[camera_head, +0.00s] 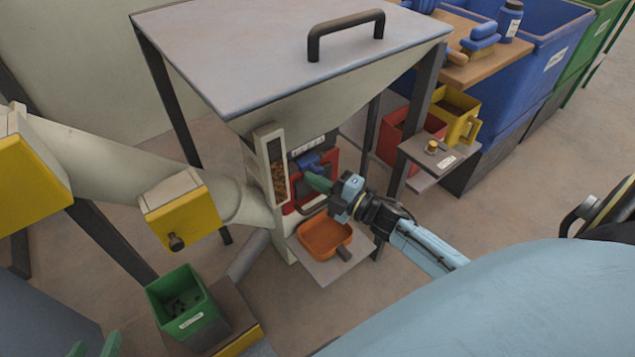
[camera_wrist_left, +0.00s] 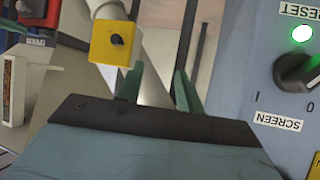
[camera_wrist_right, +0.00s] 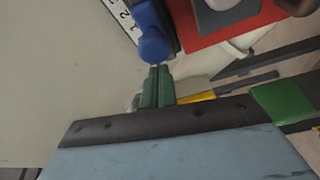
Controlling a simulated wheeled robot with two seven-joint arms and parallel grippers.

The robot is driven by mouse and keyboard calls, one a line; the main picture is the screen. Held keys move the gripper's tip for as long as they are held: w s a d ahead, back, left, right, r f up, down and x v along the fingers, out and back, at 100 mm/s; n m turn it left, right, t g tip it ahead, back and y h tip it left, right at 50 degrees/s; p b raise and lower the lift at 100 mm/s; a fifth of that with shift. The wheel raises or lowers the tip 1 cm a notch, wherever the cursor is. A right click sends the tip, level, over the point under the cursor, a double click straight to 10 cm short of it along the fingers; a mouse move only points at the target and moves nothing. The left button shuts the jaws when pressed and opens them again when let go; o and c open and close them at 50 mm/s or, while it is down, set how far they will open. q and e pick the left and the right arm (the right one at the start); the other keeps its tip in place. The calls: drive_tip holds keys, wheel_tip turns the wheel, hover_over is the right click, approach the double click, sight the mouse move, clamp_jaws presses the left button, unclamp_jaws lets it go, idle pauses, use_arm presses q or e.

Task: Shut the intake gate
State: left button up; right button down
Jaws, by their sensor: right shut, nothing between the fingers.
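A blue handle (camera_head: 308,160) sits on the front of the hopper, by a red plate (camera_head: 328,168) and a small white label; whether this is the intake gate I cannot tell. My left gripper (camera_wrist_left: 158,75) is open and empty, low at the left in the head view, away from the hopper.
An orange tray (camera_head: 325,238) stands on a shelf below the handle. A yellow box with a black knob (camera_head: 180,208) sits on the duct. A green bin (camera_head: 185,305) stands lower left. A grey control panel (camera_wrist_left: 265,75) is close beside my left gripper.

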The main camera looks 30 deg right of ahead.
sight(316, 160)
use_arm(q)
drive_tip(key=shift+w+d+r, duration=0.15)
drive_tip(key=shift+w+r, duration=0.1)
drive_tip(key=shift+r, duration=0.15)
use_arm(e)
drive_tip(key=shift+d, duration=0.25)
